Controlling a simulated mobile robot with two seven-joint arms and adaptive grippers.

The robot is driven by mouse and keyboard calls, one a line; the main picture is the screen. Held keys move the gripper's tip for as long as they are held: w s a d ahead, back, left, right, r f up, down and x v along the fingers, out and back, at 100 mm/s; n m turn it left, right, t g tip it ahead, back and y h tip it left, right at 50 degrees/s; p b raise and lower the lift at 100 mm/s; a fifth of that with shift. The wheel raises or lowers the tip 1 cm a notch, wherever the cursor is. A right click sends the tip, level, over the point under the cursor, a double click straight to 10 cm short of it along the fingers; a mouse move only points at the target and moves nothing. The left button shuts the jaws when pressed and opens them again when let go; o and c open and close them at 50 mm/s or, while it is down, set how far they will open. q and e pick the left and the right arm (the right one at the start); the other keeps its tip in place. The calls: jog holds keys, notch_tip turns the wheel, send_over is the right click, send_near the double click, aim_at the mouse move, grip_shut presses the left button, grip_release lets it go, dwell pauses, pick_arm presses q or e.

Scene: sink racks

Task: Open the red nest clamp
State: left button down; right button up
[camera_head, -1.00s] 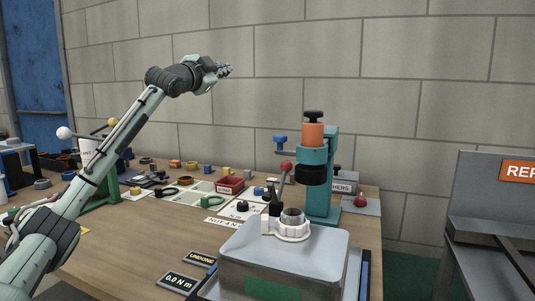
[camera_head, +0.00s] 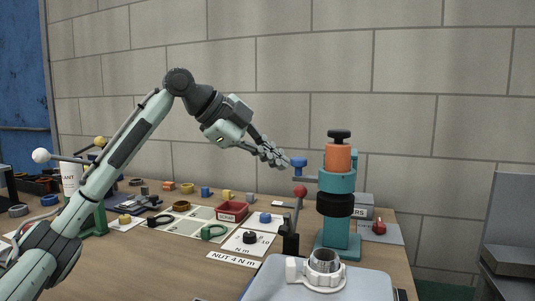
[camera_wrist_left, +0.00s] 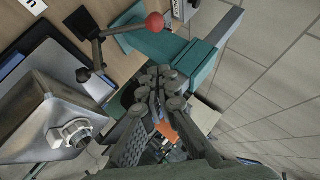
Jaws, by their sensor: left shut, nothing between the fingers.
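The clamp lever with a red ball knob (camera_head: 300,191) rises steeply from a dark base (camera_head: 291,243) in front of the teal press. In the left wrist view the red ball (camera_wrist_left: 154,22) and its lever show at the upper middle, apart from my fingers. Just right of the clamp, a white ring-shaped nest (camera_head: 325,262) holds a grey metal part. My left gripper (camera_head: 283,161) is shut and empty. In the head view it appears up and left of the red ball, beside the press's blue knob; contact cannot be told. Its fingers (camera_wrist_left: 168,82) fill the middle of the wrist view.
The teal press (camera_head: 338,215) with an orange cylinder and black top knob stands behind the clamp. Its side arm carries a blue knob (camera_head: 298,163). A red bin (camera_head: 232,211) and several small parts lie on the table to the left.

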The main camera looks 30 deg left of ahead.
pick_arm(q)
jog(key=w+f, duration=0.6)
jog(key=shift+d+f, duration=0.2)
jog(key=shift+d, duration=0.15)
pick_arm(e)
jog(key=shift+s+a+f, duration=0.1)
jog(key=shift+a+f, duration=0.2)
jog(key=shift+f, duration=0.1)
